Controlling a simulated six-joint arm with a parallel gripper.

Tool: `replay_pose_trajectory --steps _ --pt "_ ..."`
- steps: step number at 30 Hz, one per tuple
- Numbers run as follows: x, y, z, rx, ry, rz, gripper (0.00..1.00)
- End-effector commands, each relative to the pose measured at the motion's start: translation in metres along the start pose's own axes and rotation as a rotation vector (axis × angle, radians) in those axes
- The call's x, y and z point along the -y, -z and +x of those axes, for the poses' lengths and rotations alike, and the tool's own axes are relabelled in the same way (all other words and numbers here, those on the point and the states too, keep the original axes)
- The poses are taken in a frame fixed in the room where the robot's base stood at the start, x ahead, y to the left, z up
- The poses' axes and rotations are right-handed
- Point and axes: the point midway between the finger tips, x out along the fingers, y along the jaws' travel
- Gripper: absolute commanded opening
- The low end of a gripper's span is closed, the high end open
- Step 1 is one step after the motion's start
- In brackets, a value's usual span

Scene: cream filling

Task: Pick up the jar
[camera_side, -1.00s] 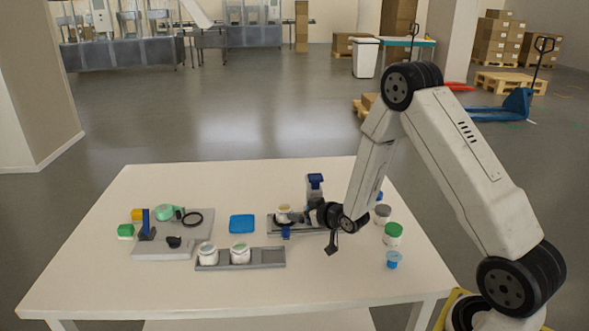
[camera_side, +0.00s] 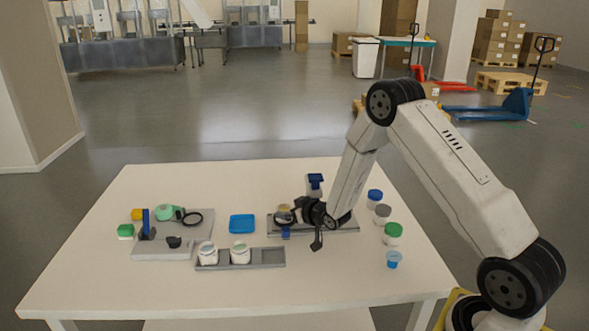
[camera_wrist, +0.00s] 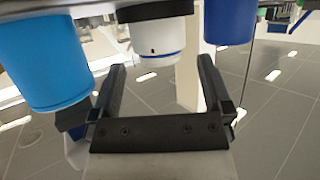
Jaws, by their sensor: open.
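My gripper (camera_wrist: 162,66) is open in the wrist view, with its black fingers pointing at a white jar (camera_wrist: 158,45). The jar appears between the fingertips or just beyond them; I cannot tell whether they touch it. In the side view the gripper (camera_side: 284,217) is low over the grey rail at mid-table, and it covers most of the jar (camera_side: 284,208) there. Two more white jars, a left one (camera_side: 208,253) and a right one (camera_side: 240,252), stand upright in the front grey tray (camera_side: 268,258).
Blue cylinders flank the jar in the wrist view, light blue (camera_wrist: 45,60) and dark blue (camera_wrist: 228,22). A blue block (camera_side: 315,182) stands behind the rail. Several lidded containers, one green-topped (camera_side: 393,231), line the right. A blue box (camera_side: 242,224) and a cluttered grey tray (camera_side: 150,252) lie left.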

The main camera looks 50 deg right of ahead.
Motion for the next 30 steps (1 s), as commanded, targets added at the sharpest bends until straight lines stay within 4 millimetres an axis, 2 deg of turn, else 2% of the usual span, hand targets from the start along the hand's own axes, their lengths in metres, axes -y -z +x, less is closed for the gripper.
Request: replay_pose_trajectory --steps 7,23,30 --pt "0.0 0.0 0.014 0.001 -0.001 -0.001 1.0" --pt "0.0 0.0 0.015 0.001 -0.001 -0.001 1.0" --pt "0.0 0.0 0.015 0.001 -0.001 0.0 0.24"
